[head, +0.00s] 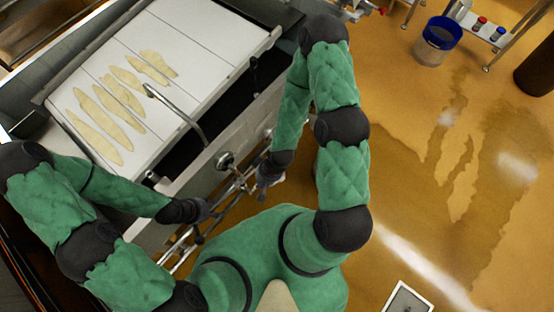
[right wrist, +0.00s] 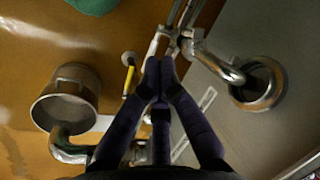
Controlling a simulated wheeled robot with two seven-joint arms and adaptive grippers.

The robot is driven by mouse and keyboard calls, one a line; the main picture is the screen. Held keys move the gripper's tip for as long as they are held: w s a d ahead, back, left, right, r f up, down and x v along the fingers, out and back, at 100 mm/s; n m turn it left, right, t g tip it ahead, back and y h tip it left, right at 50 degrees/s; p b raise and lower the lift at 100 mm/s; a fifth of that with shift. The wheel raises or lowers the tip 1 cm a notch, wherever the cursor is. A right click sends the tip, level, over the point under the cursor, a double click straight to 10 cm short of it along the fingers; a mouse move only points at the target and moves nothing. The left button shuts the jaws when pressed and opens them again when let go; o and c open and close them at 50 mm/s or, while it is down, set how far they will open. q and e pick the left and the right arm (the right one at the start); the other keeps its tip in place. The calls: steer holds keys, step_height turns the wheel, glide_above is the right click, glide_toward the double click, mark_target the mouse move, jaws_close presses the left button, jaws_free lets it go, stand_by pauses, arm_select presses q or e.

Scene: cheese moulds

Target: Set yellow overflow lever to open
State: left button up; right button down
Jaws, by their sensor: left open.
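The yellow overflow lever (right wrist: 129,80) shows in the right wrist view as a short yellow bar beside the pipework, just left of my right gripper's fingertips. My right gripper (right wrist: 159,68) has its dark fingers drawn together at the tips, with nothing visible between them; it appears apart from the lever. In the head view my right gripper (head: 268,174) is at the pipes along the vat's side. My left gripper (head: 203,210) is open at the same pipes, further left and lower. I cannot make out the lever in the head view.
A metal cup-like fitting (right wrist: 66,97) and a bent pipe in a wall flange (right wrist: 258,84) flank my right gripper. The white-topped vat (head: 190,40) carries pale strips. A blue-rimmed bucket (head: 437,42) stands on the wet floor (head: 440,200), which is mostly clear at right.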

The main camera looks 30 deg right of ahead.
steer(key=w+d+f+n+h+b, duration=0.1)
steer(key=w+d+f+n+b, duration=0.1)
steer(key=f, duration=0.7)
steer(key=w+d+f+n+t+h+b, duration=0.1)
steer(key=w+d+f+b, duration=0.4)
steer(key=f, duration=0.5)
steer(key=w+d+f+n+t+h+b, duration=0.1)
steer(key=w+d+f+n+h+b, duration=0.2)
steer(key=d+f+b, duration=0.4)
steer(key=shift+w+f+n, duration=0.25)
steer(key=shift+w+f, duration=0.1)
steer(key=shift+f, duration=0.35)
steer(key=shift+w+f+n, duration=0.25)
steer(key=shift+w+f, duration=0.05)
steer(key=shift+f, duration=0.4)
steer(key=shift+f, duration=0.1)
steer(key=shift+a+f, duration=0.1)
steer(key=shift+f, duration=0.3)
